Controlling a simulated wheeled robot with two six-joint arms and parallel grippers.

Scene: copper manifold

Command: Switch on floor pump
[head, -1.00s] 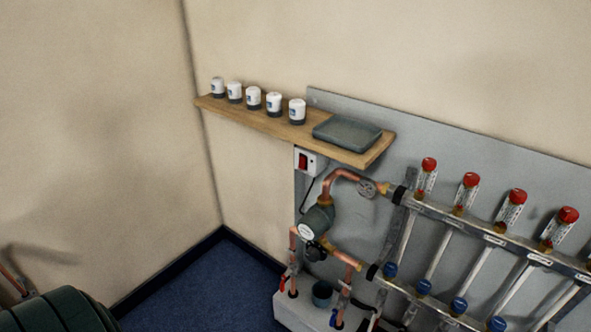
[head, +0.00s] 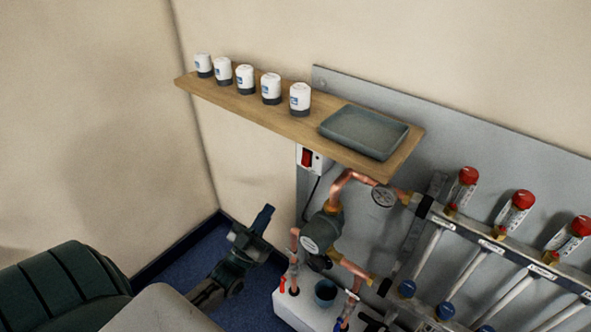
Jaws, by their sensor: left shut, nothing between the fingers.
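The floor pump (head: 322,232) is a dark green-grey body with a pale round face, set in copper pipes on the grey panel. A white switch box with a red rocker (head: 307,158) is on the panel just under the wooden shelf, above the pump, with a dark cable running down from it. Whether the rocker is on or off cannot be told. My left gripper (head: 266,214) is shut and empty, pointing up, to the left of the pump and below and left of the switch. It appears apart from both. My right gripper is not in view.
The wooden shelf (head: 275,122) juts out above the switch, holding several white-and-dark capped heads (head: 245,78) and a grey tray (head: 365,132). Right of the pump is the manifold with red-topped flow meters (head: 467,176) and blue caps (head: 407,288). A white box (head: 290,308) stands below.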

